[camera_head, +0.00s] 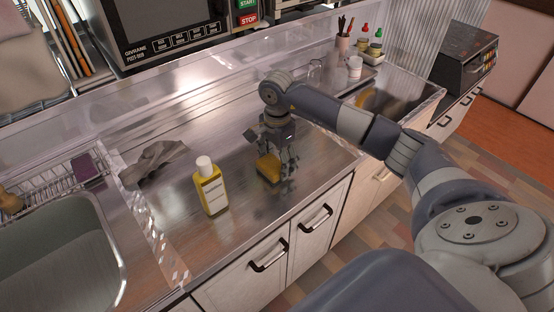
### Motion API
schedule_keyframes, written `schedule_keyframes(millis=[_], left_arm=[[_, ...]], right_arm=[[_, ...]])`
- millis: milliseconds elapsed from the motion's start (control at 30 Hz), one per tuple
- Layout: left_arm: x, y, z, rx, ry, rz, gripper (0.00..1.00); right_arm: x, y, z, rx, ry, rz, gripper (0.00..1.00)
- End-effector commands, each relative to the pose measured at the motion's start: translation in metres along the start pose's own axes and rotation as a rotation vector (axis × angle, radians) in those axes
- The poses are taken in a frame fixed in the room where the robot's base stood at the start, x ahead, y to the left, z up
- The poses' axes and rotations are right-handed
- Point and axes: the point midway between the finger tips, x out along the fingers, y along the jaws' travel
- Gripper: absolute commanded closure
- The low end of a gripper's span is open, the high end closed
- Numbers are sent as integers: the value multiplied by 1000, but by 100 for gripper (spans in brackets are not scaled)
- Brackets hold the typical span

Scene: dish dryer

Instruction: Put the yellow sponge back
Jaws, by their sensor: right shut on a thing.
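The yellow sponge (267,167) is on or just above the steel counter, right of a yellow bottle. My right gripper (277,162) points down and is shut on the sponge. Its fingers hide the sponge's right side, and I cannot tell whether the sponge touches the counter. My left gripper is not in view.
A yellow soap bottle (211,186) with a white cap stands left of the sponge. A crumpled grey cloth (153,163) lies behind it. The sink (62,262) and a wire rack (48,186) holding a dark purple block (87,170) are at the left.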

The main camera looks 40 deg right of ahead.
Motion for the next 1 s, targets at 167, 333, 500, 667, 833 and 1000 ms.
schedule_keyframes(millis=[167, 333, 500, 667, 833, 1000], left_arm=[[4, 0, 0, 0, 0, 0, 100], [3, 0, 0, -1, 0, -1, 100], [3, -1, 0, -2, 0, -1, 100], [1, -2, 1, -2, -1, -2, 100], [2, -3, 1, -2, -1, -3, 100], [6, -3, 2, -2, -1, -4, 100]], right_arm=[[4, 0, 0, 0, 1, 0, 30], [3, 0, 0, 0, 1, 0, 12], [3, 0, 0, 1, 1, 0, 12], [1, 0, 0, 0, 0, 0, 12], [-16, -1, 0, 1, 1, -5, 12], [-53, -2, 0, 0, 2, -6, 12]])
